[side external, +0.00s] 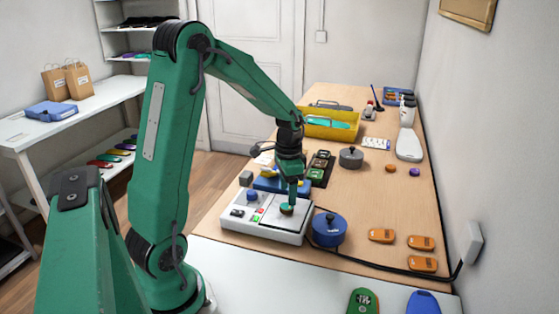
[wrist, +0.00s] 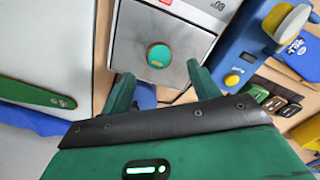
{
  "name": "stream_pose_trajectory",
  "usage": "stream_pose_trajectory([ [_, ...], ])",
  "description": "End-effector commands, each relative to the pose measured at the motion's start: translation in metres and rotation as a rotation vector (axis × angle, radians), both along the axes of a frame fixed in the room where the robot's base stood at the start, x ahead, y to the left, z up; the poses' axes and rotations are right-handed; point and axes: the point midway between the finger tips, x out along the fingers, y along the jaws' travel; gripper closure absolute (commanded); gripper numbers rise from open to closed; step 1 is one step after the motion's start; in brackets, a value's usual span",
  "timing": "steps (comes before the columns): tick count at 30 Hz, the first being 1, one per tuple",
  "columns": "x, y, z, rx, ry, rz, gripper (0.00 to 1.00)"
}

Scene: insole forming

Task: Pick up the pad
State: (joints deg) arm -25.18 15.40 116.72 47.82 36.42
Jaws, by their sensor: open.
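A small round green pad (wrist: 159,56) with an orange mark lies on the grey metal plate of a white machine (wrist: 185,12) in the wrist view. In the side view the pad is mostly hidden by my gripper (side external: 288,203), which points down over the right part of the white machine (side external: 234,226). In the wrist view my gripper (wrist: 160,72) is open, with one green finger to the left and one to the right, just short of the pad. Nothing is held between the fingers. Whether the fingers touch the plate cannot be told.
A blue lidded pot (side external: 328,229) stands close to the right of the machine. A blue device (wrist: 240,50) is beside it in the wrist view. A yellow bin (side external: 345,133), a grey pot (side external: 350,158) and orange items (side external: 381,235) stand on the bench. A dark cable runs along the bench front.

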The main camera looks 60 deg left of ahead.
Motion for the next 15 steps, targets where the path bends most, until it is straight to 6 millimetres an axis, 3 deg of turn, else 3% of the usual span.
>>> stream_pose_trajectory([
  [9, -0.003, 0.000, -0.036, -0.001, 0.003, 0.000, 0.39],
  [15, -0.002, 0.000, -0.046, -0.001, 0.001, 0.000, 0.39],
])
